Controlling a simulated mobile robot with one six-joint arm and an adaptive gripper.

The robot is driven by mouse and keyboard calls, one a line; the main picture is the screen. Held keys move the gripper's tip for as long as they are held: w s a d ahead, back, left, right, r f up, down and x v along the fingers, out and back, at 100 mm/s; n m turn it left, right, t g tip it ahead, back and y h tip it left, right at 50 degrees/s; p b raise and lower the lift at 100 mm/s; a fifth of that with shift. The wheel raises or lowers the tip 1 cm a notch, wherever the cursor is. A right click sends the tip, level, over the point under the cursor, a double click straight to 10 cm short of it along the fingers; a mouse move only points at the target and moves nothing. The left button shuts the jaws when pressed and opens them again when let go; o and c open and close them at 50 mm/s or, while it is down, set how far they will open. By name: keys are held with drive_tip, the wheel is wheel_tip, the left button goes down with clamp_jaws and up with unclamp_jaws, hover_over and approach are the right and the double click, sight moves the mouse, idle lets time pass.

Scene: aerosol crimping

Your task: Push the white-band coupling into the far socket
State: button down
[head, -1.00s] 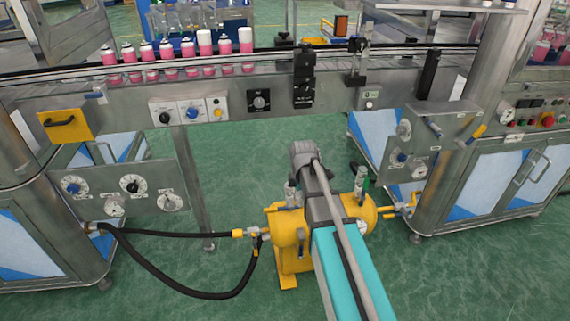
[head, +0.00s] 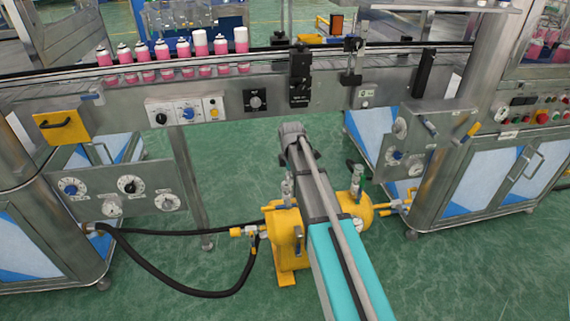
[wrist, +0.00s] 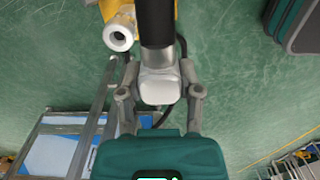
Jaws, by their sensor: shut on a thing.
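My gripper (wrist: 159,82) is shut on the coupling (wrist: 158,88), whose pale white-grey part sits between the fingers in the wrist view. A thick black part (wrist: 156,22) runs from it to the top edge. A round pale socket with a dark bore (wrist: 118,38) shows just left of the black part, apart from the coupling, beside yellow metal. In the head view the yellow tank (head: 284,240) stands on the floor, partly behind my arm. My gripper and the coupling cannot be made out in the head view.
A black hose (head: 170,262) loops from the left cabinet to the tank's left side. The conveyor (head: 225,105) with pink cans crosses behind. Steel cabinets stand left and right (head: 490,180). Green floor lies open in front.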

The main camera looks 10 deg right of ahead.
hover_over(287, 185)
drive_tip(key=shift+a+r+p, duration=0.1)
drive_tip(key=shift+r+p, duration=0.25)
drive_tip(key=shift+r, duration=0.1)
drive_tip(key=shift+f, duration=0.15)
drive_tip(key=shift+f+b, duration=2.7)
drive_tip(key=shift+b, duration=0.2)
drive_tip(key=shift+f+b, duration=0.65)
idle(1.5)
drive_tip(key=shift+c, duration=1)
unclamp_jaws()
